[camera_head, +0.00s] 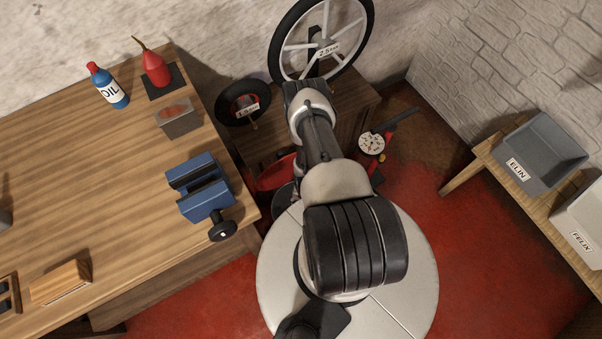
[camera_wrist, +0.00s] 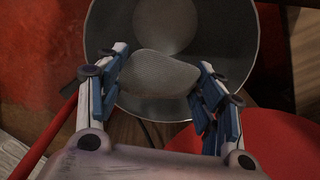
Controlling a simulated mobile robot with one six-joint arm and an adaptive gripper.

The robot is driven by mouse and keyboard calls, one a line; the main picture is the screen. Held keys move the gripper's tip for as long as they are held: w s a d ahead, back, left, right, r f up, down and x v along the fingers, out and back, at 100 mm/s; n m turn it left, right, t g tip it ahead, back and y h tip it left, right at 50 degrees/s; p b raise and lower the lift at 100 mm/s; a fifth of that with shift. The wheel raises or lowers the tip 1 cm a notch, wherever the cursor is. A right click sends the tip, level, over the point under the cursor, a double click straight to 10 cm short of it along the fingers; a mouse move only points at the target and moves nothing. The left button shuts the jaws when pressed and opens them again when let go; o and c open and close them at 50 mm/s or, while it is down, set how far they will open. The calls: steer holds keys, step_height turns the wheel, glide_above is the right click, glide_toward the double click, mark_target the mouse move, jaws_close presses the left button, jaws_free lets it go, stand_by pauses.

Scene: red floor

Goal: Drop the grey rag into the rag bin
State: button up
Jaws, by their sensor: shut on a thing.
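In the wrist view my gripper (camera_wrist: 158,88) has its two blue-padded fingers on either side of the grey rag (camera_wrist: 160,72), shut on it. The rag is a pale grey, finely textured, rounded piece. Behind it in this view is a round, open grey bin (camera_wrist: 108,28), apparently the rag bin, with a paler disc at its bottom. The rag appears in front of the bin's opening; its height above the rim is hard to tell. In the head view my arm hides most of the gripper, and I cannot make out the rag.
A red rounded surface (camera_wrist: 275,140) lies beside the bin. In the head view, a workbench (camera_head: 100,150) with a blue vise (camera_head: 202,188) stands left. A spoked wheel (camera_head: 322,45) is at the back. Grey bins labelled ELIN (camera_head: 545,150) and FELIX (camera_head: 582,225) stand right.

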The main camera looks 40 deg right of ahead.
steer(key=o, duration=1.2)
steer(key=shift+r, duration=0.15)
step_height(320, 180, up, 12)
steer(key=shift+f, duration=0.1)
